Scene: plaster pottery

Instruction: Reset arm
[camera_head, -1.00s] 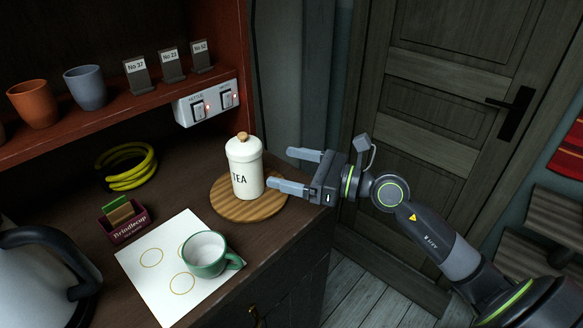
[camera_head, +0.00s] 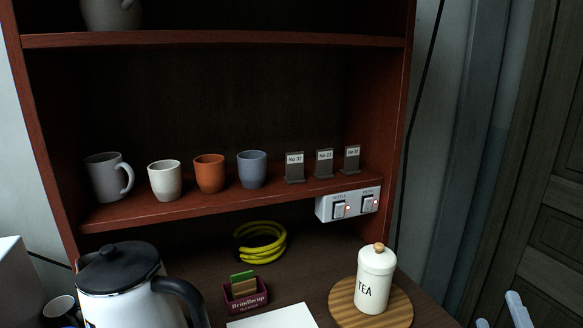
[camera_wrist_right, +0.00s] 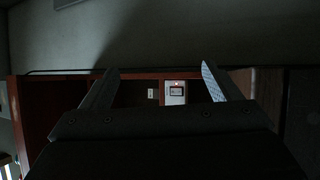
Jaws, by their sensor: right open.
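My right gripper (camera_head: 502,318) shows only its fingertips at the bottom right of the head view, to the right of the tea canister and apart from it. In the right wrist view its two fingers (camera_wrist_right: 160,85) are spread with nothing between them. The white TEA canister (camera_head: 374,283) with a wooden knob stands upright on a round wooden board (camera_head: 398,308). My left gripper is not in view.
A kettle (camera_head: 125,290) stands at the lower left, beside a Brindlecup box (camera_head: 246,295) and a yellow coil (camera_head: 262,240). The shelf (camera_head: 200,209) holds several cups and number cards (camera_head: 325,163). A switch panel (camera_head: 347,204) is below.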

